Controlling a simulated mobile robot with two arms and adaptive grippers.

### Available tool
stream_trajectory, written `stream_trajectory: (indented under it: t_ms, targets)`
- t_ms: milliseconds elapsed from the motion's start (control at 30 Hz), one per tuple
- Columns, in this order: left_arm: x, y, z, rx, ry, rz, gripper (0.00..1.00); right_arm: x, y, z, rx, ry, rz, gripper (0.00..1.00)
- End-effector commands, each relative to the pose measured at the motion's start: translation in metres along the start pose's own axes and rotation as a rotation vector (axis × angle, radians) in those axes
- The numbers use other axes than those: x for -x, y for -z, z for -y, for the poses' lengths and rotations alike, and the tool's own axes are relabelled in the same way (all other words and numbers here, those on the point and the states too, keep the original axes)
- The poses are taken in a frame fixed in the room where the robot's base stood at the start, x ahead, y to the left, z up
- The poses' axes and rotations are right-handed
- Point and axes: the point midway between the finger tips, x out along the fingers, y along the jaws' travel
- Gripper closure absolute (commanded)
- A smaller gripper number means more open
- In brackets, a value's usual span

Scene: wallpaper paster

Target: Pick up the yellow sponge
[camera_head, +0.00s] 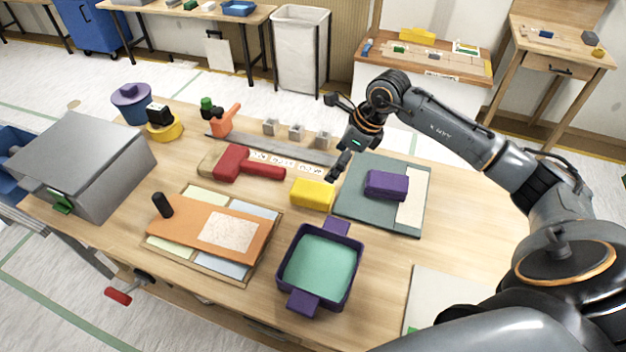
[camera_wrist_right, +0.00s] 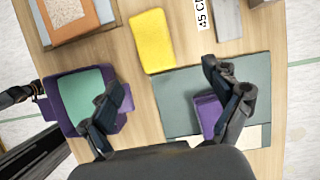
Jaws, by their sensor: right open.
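My right gripper (camera_head: 336,165) is above the table, just behind and to the right of the sponge in the head view. In the wrist view its two fingers (camera_wrist_right: 163,97) are spread wide with nothing between them, and the sponge is clear of both.
A purple tray (camera_head: 284,277) with a green inside stands in front of the sponge. A purple block (camera_head: 386,185) lies on the grey-green mat (camera_head: 364,214) to its right. A red-handled tool (camera_head: 233,164) and a metal strip (camera_head: 270,149) lie behind left. An orange board (camera_head: 180,222) lies left.

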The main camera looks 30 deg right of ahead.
Motion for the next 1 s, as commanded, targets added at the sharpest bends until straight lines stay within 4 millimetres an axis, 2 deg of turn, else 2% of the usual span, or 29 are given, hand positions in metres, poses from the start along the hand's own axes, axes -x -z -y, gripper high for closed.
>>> stream_trajectory:
  t_ms: [33, 100, 300, 533, 667, 833, 1000]
  targets:
    - [0.003, -0.01, 0.0, 0.0, 0.0, 0.015, 0.6, -0.009, -0.001, -0.002, -0.001, -0.006, -0.001, 0.11]
    - [0.006, -0.017, 0.0, 0.001, 0.0, 0.026, 0.6, -0.022, -0.001, -0.003, -0.002, -0.008, -0.002, 0.11]
    - [0.011, -0.019, -0.001, 0.002, -0.001, 0.028, 0.6, -0.06, -0.001, -0.002, -0.003, -0.005, 0.0, 0.11]
    - [0.013, -0.004, 0.001, 0.002, 0.001, 0.006, 0.6, -0.08, -0.001, -0.003, -0.001, -0.003, -0.001, 0.11]
    - [0.021, 0.005, 0.002, 0.002, 0.002, -0.008, 0.6, -0.093, -0.004, -0.007, -0.002, -0.006, 0.0, 0.11]
    - [0.028, 0.005, 0.0, 0.003, 0.0, -0.006, 0.6, -0.119, -0.005, -0.01, -0.005, -0.005, 0.0, 0.11]
    - [0.029, -0.002, -0.001, 0.002, -0.001, 0.004, 0.6, -0.131, -0.004, -0.01, -0.002, -0.002, 0.0, 0.11]
